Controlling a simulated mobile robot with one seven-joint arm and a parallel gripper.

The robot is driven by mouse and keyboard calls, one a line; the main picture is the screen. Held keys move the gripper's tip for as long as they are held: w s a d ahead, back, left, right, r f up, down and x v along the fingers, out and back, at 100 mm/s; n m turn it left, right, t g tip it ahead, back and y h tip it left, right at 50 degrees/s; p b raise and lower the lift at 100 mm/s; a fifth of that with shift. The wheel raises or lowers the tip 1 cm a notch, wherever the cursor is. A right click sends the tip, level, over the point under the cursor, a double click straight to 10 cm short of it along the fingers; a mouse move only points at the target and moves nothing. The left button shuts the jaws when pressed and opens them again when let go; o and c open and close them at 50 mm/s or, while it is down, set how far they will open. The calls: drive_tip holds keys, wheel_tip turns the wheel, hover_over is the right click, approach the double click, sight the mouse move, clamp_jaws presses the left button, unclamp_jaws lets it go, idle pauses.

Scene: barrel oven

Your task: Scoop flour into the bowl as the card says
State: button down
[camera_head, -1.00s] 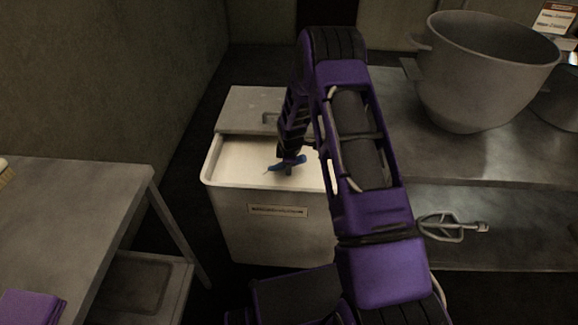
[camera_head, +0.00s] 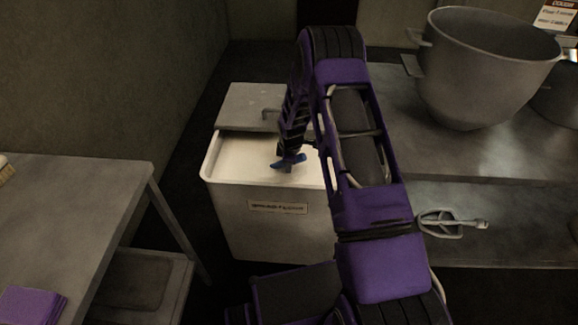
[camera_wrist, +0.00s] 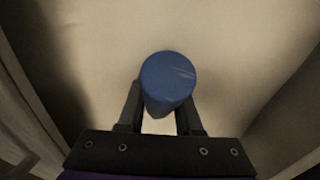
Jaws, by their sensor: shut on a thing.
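My gripper (camera_head: 287,158) is down inside the open flour bin (camera_head: 228,226), over the pale flour (camera_head: 242,160). It is shut on a blue-handled tool, whose blue handle (camera_wrist: 168,80) shows between the fingers in the wrist view. The handle's blue end (camera_head: 293,161) also shows in the head view. The tool's working end is hidden, so I cannot tell whether it holds flour. A large grey metal bowl (camera_head: 478,85) stands on the metal table at the right. A card (camera_head: 556,17) with red and black print stands at the far right top; its text is too small to read surely.
The bin's lid (camera_head: 245,108) covers its back part. A whisk-like beater (camera_head: 440,224) lies on the shelf under the metal table (camera_head: 395,100). A side table (camera_head: 75,205) with purple cloths (camera_head: 30,305) stands at the left.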

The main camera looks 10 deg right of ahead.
drive_tip(key=shift+r, duration=0.15)
drive_tip(key=w+p+v, duration=0.2)
drive_tip(key=p+v, duration=0.3)
drive_tip(key=v, duration=0.5)
drive_tip(key=w+r+p+v, duration=0.1)
drive_tip(key=w+p+v, duration=0.1)
drive_tip(key=p+v, duration=0.4)
drive_tip(key=v, duration=0.5)
drive_tip(key=shift+w, duration=0.4)
drive_tip(key=shift+d, duration=0.15)
